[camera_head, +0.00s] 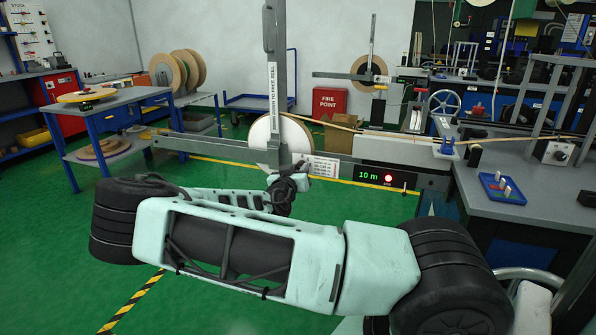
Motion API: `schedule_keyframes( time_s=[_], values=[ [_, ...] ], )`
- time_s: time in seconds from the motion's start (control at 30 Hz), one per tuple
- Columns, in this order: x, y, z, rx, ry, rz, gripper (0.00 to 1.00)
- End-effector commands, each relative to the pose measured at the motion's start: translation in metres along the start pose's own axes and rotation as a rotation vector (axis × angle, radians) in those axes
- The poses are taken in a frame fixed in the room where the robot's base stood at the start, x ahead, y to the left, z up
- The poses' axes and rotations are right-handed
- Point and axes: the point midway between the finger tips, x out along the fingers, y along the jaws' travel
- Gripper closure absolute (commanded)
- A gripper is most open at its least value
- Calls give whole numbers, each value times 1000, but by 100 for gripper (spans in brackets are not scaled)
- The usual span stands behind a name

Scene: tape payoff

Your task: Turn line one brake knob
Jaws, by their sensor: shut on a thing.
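My gripper (293,178) is at the lower front of the line one reel stand, just below the upright grey arm (273,75) labelled "down to free reel". It is shut on a small dark part there, which I take to be the brake knob. The gripper's dark fingers hide most of the knob, so its turned angle cannot be told. The white tape reel (263,132) stands behind the upright. A label plate (323,167) is right beside the gripper. The black display (387,178) on the beam reads "10 m" beside a red light.
A grey bench (520,195) at right carries a blue tray (501,187) and a box with a knob (559,152). A blue-framed table (115,105) stands at left. A red fire point box (330,102) is behind. Green floor at front left is free.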

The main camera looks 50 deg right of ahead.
Motion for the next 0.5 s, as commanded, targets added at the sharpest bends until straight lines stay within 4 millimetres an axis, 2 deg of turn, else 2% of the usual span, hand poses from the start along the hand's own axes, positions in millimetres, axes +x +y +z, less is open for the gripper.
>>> schedule_keyframes(
  time_s=[0.5],
  values=[
    [0,0,1,-397,-7,-2,98]
  ],
)
